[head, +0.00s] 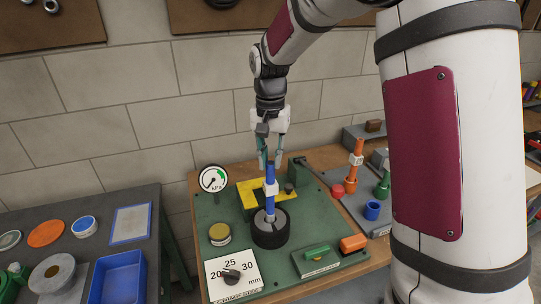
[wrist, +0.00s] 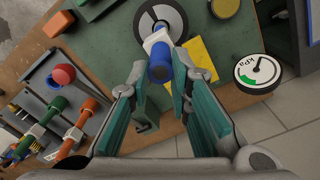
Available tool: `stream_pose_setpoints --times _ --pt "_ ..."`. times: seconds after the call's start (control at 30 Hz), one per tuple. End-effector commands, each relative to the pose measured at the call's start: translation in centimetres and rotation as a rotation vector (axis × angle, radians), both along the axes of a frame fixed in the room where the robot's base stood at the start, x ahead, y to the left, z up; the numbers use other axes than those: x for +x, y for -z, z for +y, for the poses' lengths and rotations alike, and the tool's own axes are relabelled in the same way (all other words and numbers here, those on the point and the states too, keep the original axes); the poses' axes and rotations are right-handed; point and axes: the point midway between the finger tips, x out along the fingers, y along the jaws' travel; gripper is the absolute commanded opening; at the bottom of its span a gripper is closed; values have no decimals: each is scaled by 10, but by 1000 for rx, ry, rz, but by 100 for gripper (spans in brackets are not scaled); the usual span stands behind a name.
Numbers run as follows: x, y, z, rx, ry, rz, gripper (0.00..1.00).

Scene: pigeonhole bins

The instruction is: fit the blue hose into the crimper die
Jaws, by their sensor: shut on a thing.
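The blue hose (head: 270,205) stands upright with a white collar around its middle. It also shows end-on in the wrist view (wrist: 160,68). My gripper (head: 269,163) points down and is shut on the hose's top end, with the teal fingers on either side of it in the wrist view (wrist: 159,72). The crimper die (head: 271,238) is a dark round block with a grey top on the green bench plate. The hose's lower end meets the die's centre in the head view. How deep it sits in the opening I cannot tell.
A yellow bracket (head: 250,192) lies behind the die, and a pressure gauge (head: 213,179) stands at left. Orange and green hoses (head: 355,165) stand in a rack at right.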

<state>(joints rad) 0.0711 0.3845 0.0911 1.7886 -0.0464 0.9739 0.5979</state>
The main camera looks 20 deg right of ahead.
Motion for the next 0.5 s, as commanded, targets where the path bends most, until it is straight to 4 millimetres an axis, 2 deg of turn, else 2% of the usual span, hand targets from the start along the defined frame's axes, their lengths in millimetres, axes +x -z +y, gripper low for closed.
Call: stream_pose_setpoints --times 0.5 --pt "0 10 0 0 0 1 0"
